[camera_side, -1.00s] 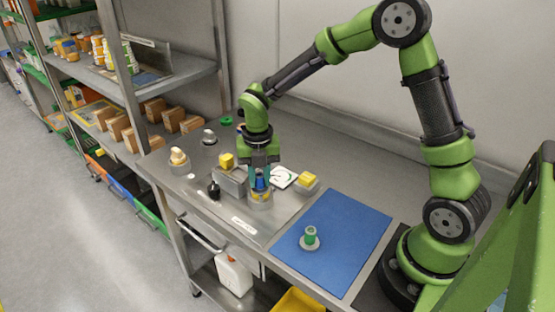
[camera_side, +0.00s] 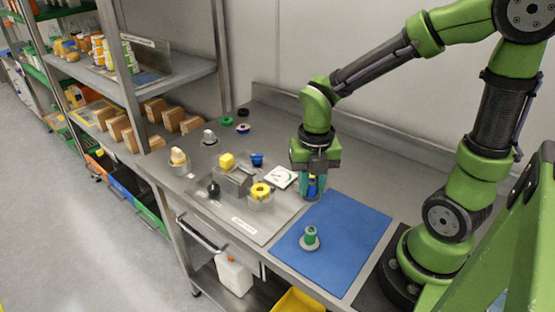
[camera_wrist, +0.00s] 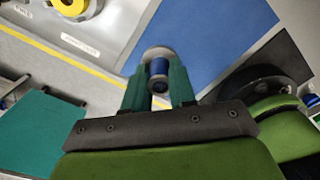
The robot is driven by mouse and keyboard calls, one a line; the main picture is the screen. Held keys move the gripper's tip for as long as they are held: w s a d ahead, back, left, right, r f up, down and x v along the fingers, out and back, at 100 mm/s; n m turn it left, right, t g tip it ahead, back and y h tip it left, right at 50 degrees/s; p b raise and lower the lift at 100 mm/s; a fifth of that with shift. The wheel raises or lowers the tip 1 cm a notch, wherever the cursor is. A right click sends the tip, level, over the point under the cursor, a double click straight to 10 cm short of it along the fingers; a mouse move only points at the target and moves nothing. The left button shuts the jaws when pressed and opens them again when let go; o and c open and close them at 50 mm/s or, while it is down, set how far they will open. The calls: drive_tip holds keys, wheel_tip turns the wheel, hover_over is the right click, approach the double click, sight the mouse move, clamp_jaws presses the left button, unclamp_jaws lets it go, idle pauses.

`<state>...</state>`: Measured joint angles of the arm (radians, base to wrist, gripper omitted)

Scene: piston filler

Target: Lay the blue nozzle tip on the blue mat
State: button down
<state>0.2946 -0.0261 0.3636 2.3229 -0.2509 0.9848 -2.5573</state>
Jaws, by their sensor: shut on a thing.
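My gripper (camera_side: 313,192) is shut on the blue nozzle tip (camera_side: 312,187). It holds the tip above the bench, beside the upper left edge of the blue mat (camera_side: 350,225). A green nozzle tip (camera_side: 310,236) with a grey base stands upright on the mat's lower left part in the side view.
The filler fixture with a yellow ring (camera_side: 261,190) stands left of my gripper. A white card (camera_side: 281,177), a blue cup (camera_side: 257,159) and a black knob (camera_side: 214,189) are nearby. The right and upper parts of the mat are bare.

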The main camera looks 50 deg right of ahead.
drive_tip(key=shift+s+d+r, duration=0.1)
drive_tip(key=shift+s, duration=0.4)
drive_tip(key=shift+s+d, duration=0.15)
drive_tip(key=shift+s, duration=0.1)
drive_tip(key=d+f, duration=0.1)
drive_tip(key=d, duration=0.1)
drive_tip(key=d+f, duration=0.2)
drive_tip(key=d, duration=0.1)
drive_tip(key=w+d+f, duration=0.1)
drive_tip(key=d+f, duration=0.1)
drive_tip(key=d, duration=0.1)
drive_tip(key=shift+d+f, duration=0.25)
drive_tip(key=shift+f, duration=2.1)
drive_tip(key=shift+f, duration=0.15)
drive_tip(key=c, duration=0.9)
unclamp_jaws()
